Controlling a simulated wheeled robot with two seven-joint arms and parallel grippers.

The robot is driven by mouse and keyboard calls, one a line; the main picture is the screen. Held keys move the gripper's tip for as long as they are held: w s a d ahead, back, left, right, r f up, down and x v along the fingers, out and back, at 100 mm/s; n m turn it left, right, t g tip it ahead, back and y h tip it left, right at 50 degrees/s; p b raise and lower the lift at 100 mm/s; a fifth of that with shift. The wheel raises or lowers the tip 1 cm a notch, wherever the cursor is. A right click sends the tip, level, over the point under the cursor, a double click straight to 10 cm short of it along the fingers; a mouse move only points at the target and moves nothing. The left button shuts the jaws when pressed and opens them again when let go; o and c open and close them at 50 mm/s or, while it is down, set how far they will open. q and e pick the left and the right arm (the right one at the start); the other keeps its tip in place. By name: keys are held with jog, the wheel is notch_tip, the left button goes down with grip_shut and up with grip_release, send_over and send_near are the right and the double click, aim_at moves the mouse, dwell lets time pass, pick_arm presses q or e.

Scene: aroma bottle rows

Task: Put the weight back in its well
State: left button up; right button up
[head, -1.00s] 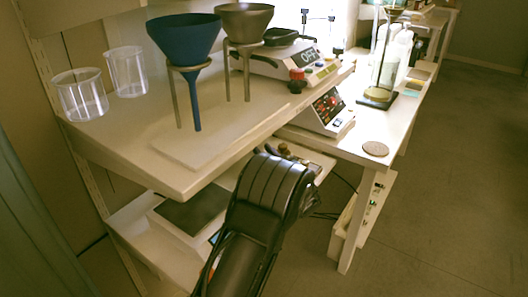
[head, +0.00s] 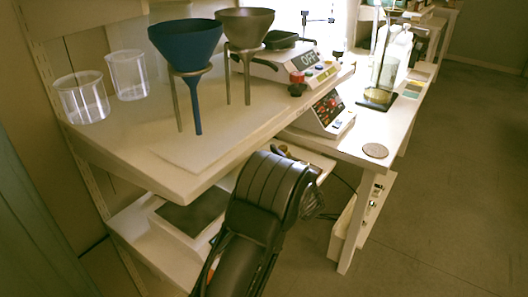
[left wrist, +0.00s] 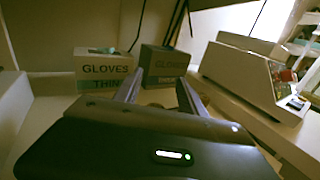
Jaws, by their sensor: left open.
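My left arm reaches in from the bottom of the head view toward the lower shelf, and its wrist hides the fingers there. In the left wrist view my left gripper (left wrist: 158,82) is open, its two fingers apart and pointing into the lower shelf. No well can be made out. My right gripper is in neither view.
A pale instrument (left wrist: 245,78) is at right in the left wrist view. Above my arm, the upper shelf (head: 150,160) holds a blue funnel (head: 187,42), a grey funnel (head: 245,27) and two beakers (head: 82,98) (head: 128,75).

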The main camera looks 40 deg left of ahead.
pick_arm(q)
jog(key=v, duration=1)
jog(key=shift+d+p, duration=0.3)
jog(key=shift+p, duration=0.05)
jog(key=shift+s, duration=0.1)
